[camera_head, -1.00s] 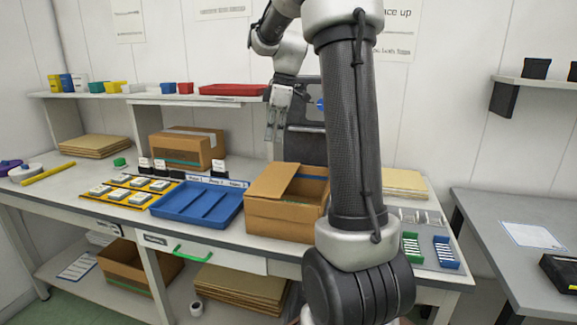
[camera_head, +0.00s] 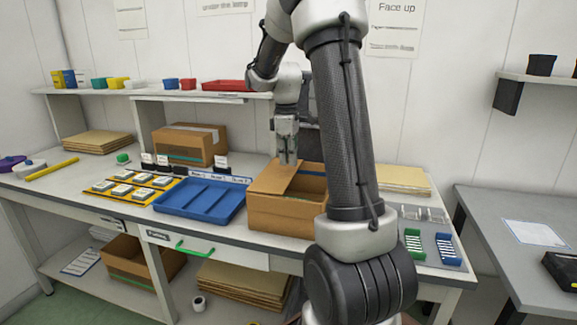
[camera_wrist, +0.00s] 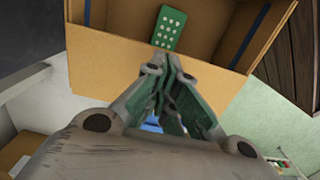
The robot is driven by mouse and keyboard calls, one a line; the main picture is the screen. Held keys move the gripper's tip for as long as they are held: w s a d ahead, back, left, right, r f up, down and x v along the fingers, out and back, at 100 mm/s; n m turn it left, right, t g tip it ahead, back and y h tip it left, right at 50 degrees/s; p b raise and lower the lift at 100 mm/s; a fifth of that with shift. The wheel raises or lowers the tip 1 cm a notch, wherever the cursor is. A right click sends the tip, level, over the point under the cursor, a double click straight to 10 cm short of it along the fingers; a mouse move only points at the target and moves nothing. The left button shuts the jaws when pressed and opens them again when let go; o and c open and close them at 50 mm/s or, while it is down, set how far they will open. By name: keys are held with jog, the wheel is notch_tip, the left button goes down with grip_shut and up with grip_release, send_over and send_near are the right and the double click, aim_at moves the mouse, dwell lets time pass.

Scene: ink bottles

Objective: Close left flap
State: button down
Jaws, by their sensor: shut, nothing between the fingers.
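An open cardboard box (camera_head: 283,212) stands on the workbench. Its left flap (camera_head: 272,178) slants over the left part of the opening; the right part is open. My gripper (camera_head: 288,162) is shut and empty, pointing down at the left flap's upper right edge. Whether it touches the flap I cannot tell. A green piece with white dots (camera_wrist: 170,28) shows inside the box. My arm hides the box's right side in the head view.
A blue tray (camera_head: 202,200) sits just left of the box. A closed carton (camera_head: 190,145) stands behind the tray, under a shelf (camera_head: 160,95). Flat cardboard sheets (camera_head: 402,180) lie right of my arm. Small green and blue racks (camera_head: 446,250) are at the bench's right end.

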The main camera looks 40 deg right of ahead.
jog(key=shift+f, duration=1.25)
